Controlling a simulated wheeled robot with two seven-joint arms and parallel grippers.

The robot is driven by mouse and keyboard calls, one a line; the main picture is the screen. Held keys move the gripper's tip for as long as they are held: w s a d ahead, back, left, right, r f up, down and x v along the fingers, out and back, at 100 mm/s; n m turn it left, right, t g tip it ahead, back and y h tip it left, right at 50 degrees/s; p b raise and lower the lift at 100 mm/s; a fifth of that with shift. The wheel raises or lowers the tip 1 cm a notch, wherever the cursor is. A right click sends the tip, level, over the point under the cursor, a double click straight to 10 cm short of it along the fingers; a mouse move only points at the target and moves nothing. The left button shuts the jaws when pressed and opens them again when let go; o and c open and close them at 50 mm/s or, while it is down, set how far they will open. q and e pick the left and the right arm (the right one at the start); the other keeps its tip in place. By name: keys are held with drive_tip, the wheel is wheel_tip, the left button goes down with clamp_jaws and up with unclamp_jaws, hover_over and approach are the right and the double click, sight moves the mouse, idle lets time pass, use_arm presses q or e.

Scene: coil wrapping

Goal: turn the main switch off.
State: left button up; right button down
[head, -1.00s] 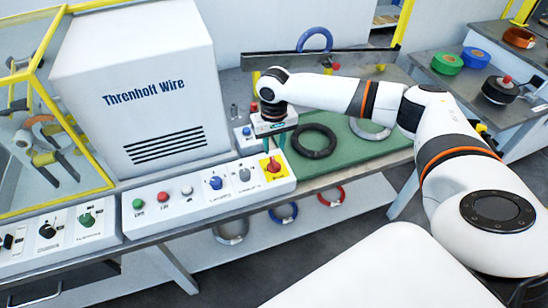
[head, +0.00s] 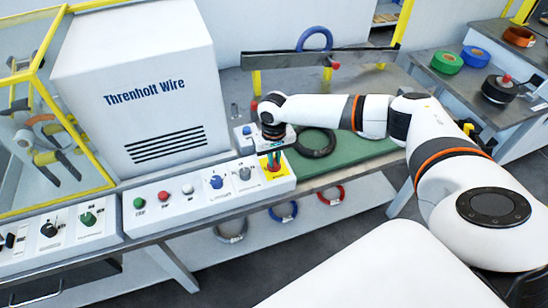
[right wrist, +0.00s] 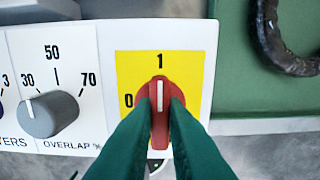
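The main switch (head: 271,164) is a red rotary knob on a yellow plate at the right end of the white control panel. In the right wrist view the red knob (right wrist: 160,92) points straight up, its white line at the "1"; the "0" is at its left. My right gripper (head: 271,158) points down over the switch. In the right wrist view its two green fingers (right wrist: 161,108) stand on both sides of the knob's handle, close to it. Whether they press on it I cannot tell. My left gripper is not in view.
A grey overlap knob (right wrist: 50,113) sits left of the switch; red and green buttons (head: 139,202) are farther left. A dark coil (head: 316,143) lies on the green mat (head: 345,158) to the right. The large white machine housing (head: 140,90) stands behind the panel.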

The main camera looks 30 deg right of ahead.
drive_tip(key=shift+r+n+p, duration=0.15)
drive_tip(key=shift+n+p, duration=0.45)
drive_tip(key=shift+p, duration=0.1)
drive_tip(key=shift+n+p, duration=0.85)
drive_tip(key=shift+n, duration=0.35)
drive_tip(key=n+p, duration=0.1)
drive_tip(key=n, duration=0.3)
drive_tip(key=shift+p, duration=0.35)
drive_tip(key=n+p, duration=0.1)
drive_tip(key=n, duration=0.9)
drive_tip(key=c, duration=1.5)
unclamp_jaws()
drive_tip(key=shift+o, duration=0.2)
